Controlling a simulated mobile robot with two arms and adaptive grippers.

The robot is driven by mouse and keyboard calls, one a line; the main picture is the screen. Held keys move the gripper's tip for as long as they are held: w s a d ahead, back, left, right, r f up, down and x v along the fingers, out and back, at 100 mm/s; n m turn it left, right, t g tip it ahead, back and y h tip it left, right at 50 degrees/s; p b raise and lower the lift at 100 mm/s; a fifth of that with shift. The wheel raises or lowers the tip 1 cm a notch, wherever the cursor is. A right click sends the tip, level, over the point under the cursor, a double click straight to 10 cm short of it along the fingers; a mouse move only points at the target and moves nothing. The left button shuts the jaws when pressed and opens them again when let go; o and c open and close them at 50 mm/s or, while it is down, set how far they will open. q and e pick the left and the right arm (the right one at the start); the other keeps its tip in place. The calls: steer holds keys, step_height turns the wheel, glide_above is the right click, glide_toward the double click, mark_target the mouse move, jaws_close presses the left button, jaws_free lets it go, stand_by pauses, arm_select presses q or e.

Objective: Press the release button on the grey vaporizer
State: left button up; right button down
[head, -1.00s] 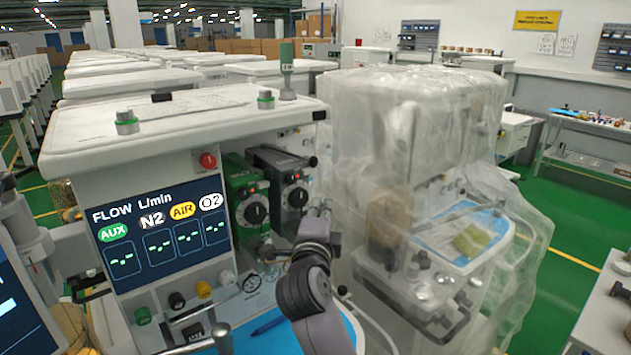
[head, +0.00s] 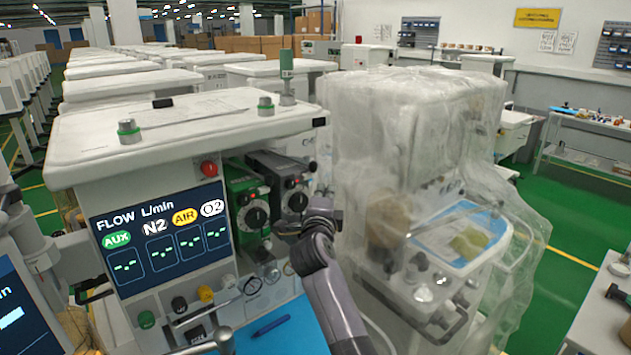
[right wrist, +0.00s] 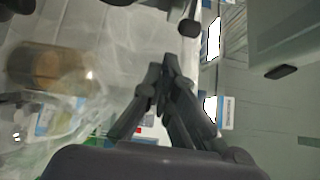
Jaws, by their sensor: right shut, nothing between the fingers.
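The grey vaporizer (head: 281,170) is a dark block with a round black dial and white markings on the front of the nearest cart. It stands just right of the green vaporizer (head: 237,180). I cannot make out its release button clearly. My right gripper (head: 284,231) is by the lower front of the grey vaporizer, with my wrist on its right; contact cannot be told. In the right wrist view my right gripper (right wrist: 168,62) has its fingers together, with nothing between them. My left gripper is not in view.
A flow screen (head: 160,238) is left of the vaporizers, with several knobs and a gauge below. A blue work surface (head: 285,325) holds a pen. A plastic-covered machine (head: 415,130) stands close on the right. Green floor (head: 570,210) is open beyond it.

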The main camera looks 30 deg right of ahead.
mark_target(307, 176)
steer(key=shift+w+p, duration=0.3)
steer(key=shift+w, duration=1.85)
steer(key=shift+r, duration=0.15)
steer(key=shift+w+a+r+p, duration=0.1)
steer(key=shift+w+p, duration=0.15)
steer(key=shift+w, duration=0.1)
steer(key=shift+w+a+r+p, duration=0.1)
steer(key=shift+w+p, duration=0.15)
steer(key=shift+w, duration=0.1)
